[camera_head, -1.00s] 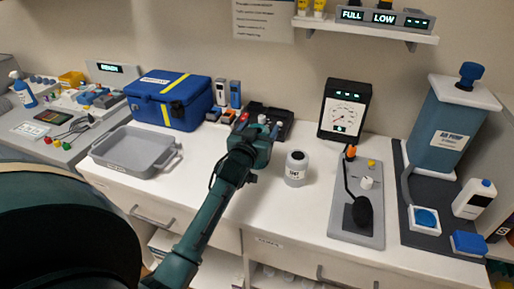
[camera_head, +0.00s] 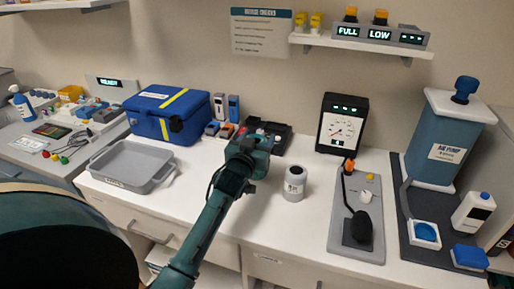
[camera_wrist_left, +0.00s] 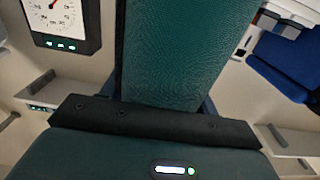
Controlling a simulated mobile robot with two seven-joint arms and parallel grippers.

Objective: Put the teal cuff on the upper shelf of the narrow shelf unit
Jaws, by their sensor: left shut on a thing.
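I cannot make out the cuff in the head view. I cannot identify the narrow shelf unit in either view. My right gripper is not in view.
A grey tray (camera_head: 108,178) and blue case (camera_head: 150,130) are left, a gauge (camera_head: 342,122) and microphone panel (camera_head: 372,238) right. A wall shelf (camera_head: 330,42) holds lit displays.

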